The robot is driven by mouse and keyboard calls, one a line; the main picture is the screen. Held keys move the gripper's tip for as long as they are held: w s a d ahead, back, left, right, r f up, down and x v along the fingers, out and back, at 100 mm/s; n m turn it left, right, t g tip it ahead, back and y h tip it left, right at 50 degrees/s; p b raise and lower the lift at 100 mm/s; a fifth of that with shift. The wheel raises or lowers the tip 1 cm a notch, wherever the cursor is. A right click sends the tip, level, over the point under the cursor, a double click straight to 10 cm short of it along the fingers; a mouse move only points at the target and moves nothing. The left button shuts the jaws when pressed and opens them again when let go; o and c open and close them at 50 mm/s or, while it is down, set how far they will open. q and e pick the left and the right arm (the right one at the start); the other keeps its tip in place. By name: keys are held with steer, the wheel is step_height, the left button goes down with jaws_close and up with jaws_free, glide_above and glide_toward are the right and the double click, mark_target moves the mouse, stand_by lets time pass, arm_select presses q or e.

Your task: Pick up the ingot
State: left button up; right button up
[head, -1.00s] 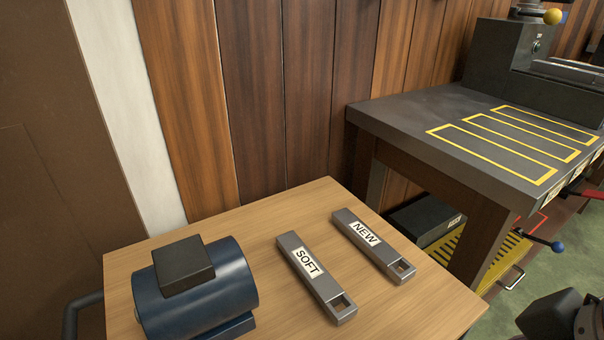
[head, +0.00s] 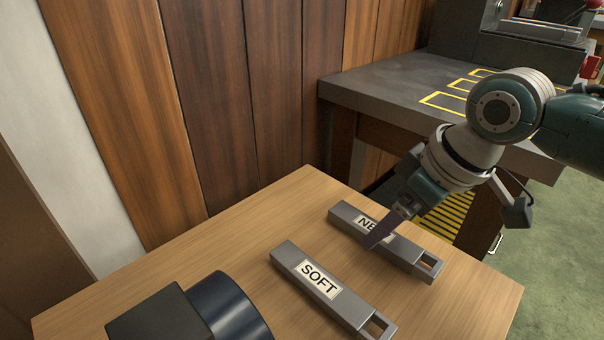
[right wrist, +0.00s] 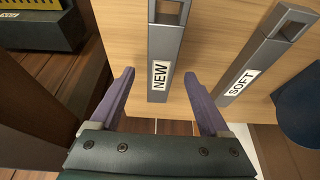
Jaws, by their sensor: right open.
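Two grey metal bars lie on the light wooden table (head: 250,235). The one labelled NEW (head: 405,258) lies farther right, and the one labelled SOFT (head: 300,258) lies to its left. Both have a square hole at the near end. My right gripper (head: 378,232) is open over the NEW bar and partly covers its label. In the right wrist view the NEW bar (right wrist: 165,45) runs between the two spread purple fingers, apart from both. The SOFT bar (right wrist: 245,75) is outside the fingers. My left gripper is not in view.
A dark blue cylinder (head: 230,308) with a dark block stands at the table's near left. A dark grey bench (head: 385,82) with yellow outlined slots stands at the back right. A wood-panelled wall (head: 230,110) closes off the back.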

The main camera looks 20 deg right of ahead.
steer(key=shift+x, duration=1)
steer(key=shift+c, duration=0.3)
jaws_close()
steer(key=shift+r, duration=0.2)
